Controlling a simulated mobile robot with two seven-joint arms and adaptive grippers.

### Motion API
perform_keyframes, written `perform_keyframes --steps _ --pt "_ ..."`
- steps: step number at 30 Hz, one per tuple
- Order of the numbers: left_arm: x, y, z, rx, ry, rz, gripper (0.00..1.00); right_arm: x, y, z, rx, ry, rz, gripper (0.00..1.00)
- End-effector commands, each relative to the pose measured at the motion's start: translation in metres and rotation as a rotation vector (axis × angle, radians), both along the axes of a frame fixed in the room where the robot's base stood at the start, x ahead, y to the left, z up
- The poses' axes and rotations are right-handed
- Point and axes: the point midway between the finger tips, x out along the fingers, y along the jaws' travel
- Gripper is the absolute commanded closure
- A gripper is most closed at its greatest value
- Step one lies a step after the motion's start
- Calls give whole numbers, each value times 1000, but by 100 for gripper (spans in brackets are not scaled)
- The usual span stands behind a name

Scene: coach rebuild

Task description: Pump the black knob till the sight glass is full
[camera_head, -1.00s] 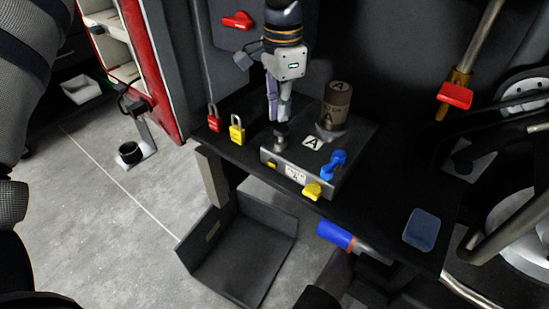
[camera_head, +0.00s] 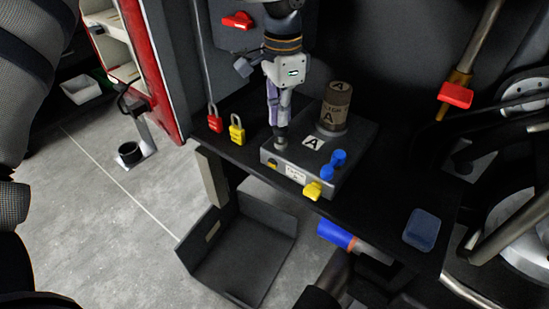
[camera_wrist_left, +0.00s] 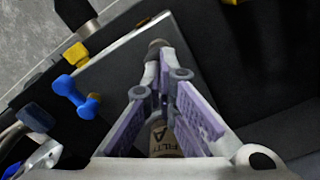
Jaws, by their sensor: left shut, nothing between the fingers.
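The black knob (camera_head: 281,139) stands on the front left of a dark grey block (camera_head: 320,180). My left gripper (camera_head: 281,122) points down over it, shut and empty, with its tips at the knob's top. They look in contact. In the left wrist view the knob (camera_wrist_left: 158,46) shows just past the closed fingertips (camera_wrist_left: 154,68). A small amber spot (camera_head: 272,164) is on the block's front face; I cannot tell whether it is the sight glass, nor its level. My right gripper is not recognisable in either view.
On the block are a brown filter cylinder (camera_head: 335,108), a blue handle (camera_head: 334,165) and a yellow handle (camera_head: 312,190). Red (camera_head: 214,119) and yellow (camera_head: 237,130) padlocks are to the left. A blue pad (camera_head: 422,230) lies right on the black shelf (camera_head: 375,205). An open tray (camera_head: 250,255) is below.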

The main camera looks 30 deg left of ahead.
Motion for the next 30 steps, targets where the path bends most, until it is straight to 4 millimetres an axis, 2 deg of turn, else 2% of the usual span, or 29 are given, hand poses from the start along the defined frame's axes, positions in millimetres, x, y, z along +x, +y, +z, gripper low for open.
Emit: perform_keyframes --steps 25,30 --pt "-1 0 -28 1 4 -2 100 -2 0 -2 0 6 0 60" --pt "-1 0 -28 1 4 -1 100 -2 0 -2 0 6 0 60"
